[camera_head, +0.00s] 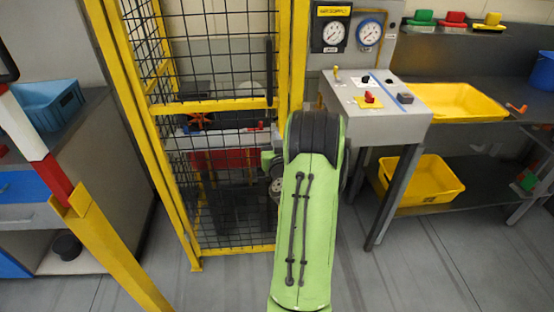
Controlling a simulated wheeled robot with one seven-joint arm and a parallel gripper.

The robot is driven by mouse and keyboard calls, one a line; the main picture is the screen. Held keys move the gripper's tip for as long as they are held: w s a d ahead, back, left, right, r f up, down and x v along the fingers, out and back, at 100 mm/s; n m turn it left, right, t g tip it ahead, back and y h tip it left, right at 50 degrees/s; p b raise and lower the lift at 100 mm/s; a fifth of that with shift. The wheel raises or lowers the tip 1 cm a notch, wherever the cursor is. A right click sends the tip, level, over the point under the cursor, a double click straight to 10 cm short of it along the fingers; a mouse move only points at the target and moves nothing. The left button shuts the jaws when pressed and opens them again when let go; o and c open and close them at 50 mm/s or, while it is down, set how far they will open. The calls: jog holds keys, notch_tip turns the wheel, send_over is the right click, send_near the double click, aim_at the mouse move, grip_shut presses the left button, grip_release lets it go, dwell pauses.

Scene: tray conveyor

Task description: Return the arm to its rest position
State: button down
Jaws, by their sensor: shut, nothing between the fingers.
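My green arm (307,220) rises from the bottom centre of the head view, with a black joint (314,132) at its upper end. A small part of a further green link shows just left of that joint, in front of the mesh fence. My gripper does not show; the upper arm and joint hide what lies behind them.
A yellow-framed mesh fence (186,180) stands close at the left of the arm. A control desk (388,110) with a red knob stands at the right, near yellow bins (428,187). A red-white-yellow barrier (110,245) crosses the lower left. Grey floor is clear at lower right.

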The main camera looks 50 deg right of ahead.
jog(key=b+v, duration=0.2)
jog(key=v, duration=0.1)
jog(key=shift+s+a+b, duration=0.2)
jog(key=shift+a+b, duration=0.05)
jog(key=shift+b, duration=0.1)
